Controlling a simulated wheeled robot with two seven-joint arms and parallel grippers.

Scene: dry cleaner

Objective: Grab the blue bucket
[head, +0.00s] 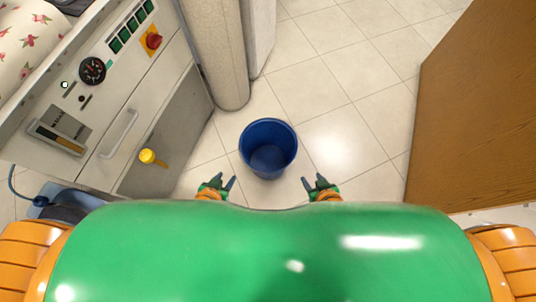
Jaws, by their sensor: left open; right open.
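The blue bucket (268,166) stands upright on the tiled floor, just ahead of me in the middle of the head view. Its open top faces up and it looks empty. My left gripper (218,181) is open and empty, at the near left of the bucket and apart from it in the picture. My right gripper (318,181) is open and empty, at the near right of the bucket, also apart from it. My green body hides most of both arms.
A grey machine (165,75) with a control panel, handle and yellow knob (147,156) stands at left. A beige column (222,60) rises behind the bucket to the left. A brown wooden panel (480,110) blocks the right. Tiled floor (345,80) is clear beyond the bucket.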

